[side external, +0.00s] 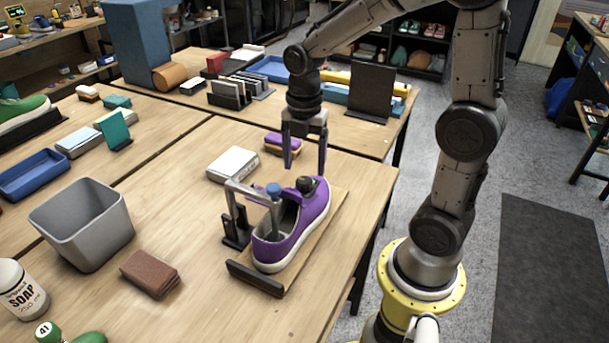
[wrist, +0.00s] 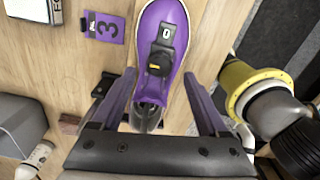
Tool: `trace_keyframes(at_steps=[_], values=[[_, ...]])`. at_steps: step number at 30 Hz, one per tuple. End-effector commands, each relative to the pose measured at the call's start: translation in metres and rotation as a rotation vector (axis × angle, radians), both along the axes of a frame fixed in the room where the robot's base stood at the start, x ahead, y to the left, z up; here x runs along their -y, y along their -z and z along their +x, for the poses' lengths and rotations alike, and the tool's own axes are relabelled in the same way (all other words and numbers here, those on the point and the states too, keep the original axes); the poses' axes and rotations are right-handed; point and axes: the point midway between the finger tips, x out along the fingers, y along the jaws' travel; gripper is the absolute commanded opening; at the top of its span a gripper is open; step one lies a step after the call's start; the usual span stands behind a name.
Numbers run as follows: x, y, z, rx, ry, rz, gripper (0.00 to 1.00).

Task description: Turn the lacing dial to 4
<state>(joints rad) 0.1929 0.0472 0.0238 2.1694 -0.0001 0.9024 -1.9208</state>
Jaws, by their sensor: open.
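A purple sneaker (side external: 300,225) with a white sole sits on a wooden board, its heel end at a grey clamp frame (side external: 240,190) with a blue knob (side external: 273,190). The black lacing dial (side external: 306,185) is on top of the shoe. In the wrist view, the dial (wrist: 160,64) shows a small yellow mark, and a white plate beside it reads 0 (wrist: 165,32). My gripper (side external: 304,169) is open and empty, pointing down above the dial. In the wrist view, my gripper's fingers (wrist: 160,76) stand on either side of the shoe, apart from the dial.
A purple block (side external: 282,142) lies behind the shoe; a purple piece marked 3 (wrist: 103,27) shows in the wrist view. A white box (side external: 233,163) is left of the shoe. A grey bin (side external: 82,222) and a brown folded cloth (side external: 150,274) stand further left. The table's edge is close on the right.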

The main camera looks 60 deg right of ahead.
Motion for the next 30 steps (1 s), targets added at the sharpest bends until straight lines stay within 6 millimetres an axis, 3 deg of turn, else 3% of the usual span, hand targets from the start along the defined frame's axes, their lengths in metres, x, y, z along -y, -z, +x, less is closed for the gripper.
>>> trace_keyframes(at_steps=[3,9,20,30], values=[[0.000,0.020,-0.001,-0.004,0.000,0.000,0.77],[0.000,0.038,0.000,-0.002,0.000,0.001,0.77],[0.000,0.042,0.000,0.001,0.000,0.000,0.77],[0.000,0.041,0.000,0.001,0.000,0.000,0.16]])
